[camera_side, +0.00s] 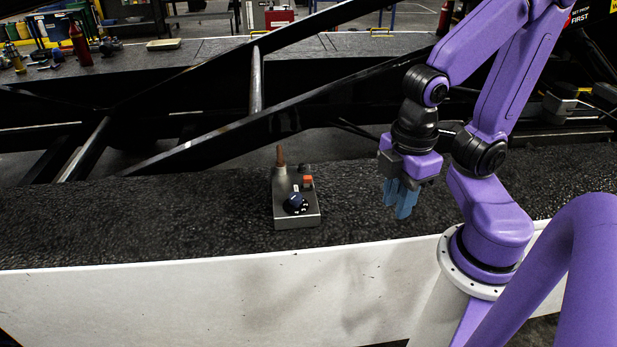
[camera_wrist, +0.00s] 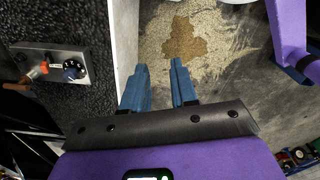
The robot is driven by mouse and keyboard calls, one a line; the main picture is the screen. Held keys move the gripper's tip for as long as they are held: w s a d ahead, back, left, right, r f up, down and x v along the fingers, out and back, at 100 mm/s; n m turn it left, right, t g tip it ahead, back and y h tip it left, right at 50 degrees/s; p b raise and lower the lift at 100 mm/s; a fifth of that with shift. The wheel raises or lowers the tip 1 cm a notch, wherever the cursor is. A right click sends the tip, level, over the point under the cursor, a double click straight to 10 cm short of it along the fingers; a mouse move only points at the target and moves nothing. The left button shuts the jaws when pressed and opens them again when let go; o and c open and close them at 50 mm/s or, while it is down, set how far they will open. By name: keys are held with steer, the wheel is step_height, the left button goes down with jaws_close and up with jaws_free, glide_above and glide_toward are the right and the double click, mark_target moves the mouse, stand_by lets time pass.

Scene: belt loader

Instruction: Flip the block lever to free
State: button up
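A grey metal control box (camera_side: 283,214) sits on the dark textured surface; it also shows at the left of the wrist view (camera_wrist: 35,53). It carries a brown upright handle (camera_side: 280,158), a small orange part (camera_side: 308,181) and a dark blue knob (camera_side: 296,202) with white marks around it. Which of these is the block lever I cannot tell for sure. My gripper (camera_side: 402,207) hangs fingers-down to the right of the box, clear of it. In the wrist view the two blue fingers (camera_wrist: 158,67) are apart with nothing between them.
The dark surface (camera_side: 130,215) around the box is clear. A white panel (camera_side: 250,300) runs along its front edge. Black diagonal beams (camera_side: 220,133) stand behind the box. A far bench (camera_side: 215,48) holds a red bottle (camera_side: 80,45) and a tray (camera_side: 163,44).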

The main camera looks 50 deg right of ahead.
steer(key=shift+f, duration=0.1)
jaws_close()
steer(key=w+a+f+n+t+h, duration=0.1)
steer(key=w+f+n+t+h, duration=0.8)
steer(key=w+f+n, duration=0.5)
steer(key=shift+w+t+h, duration=0.3)
steer(key=shift+w+h, duration=0.3)
steer(key=shift+w, duration=0.35)
steer(key=shift+f, duration=0.1)
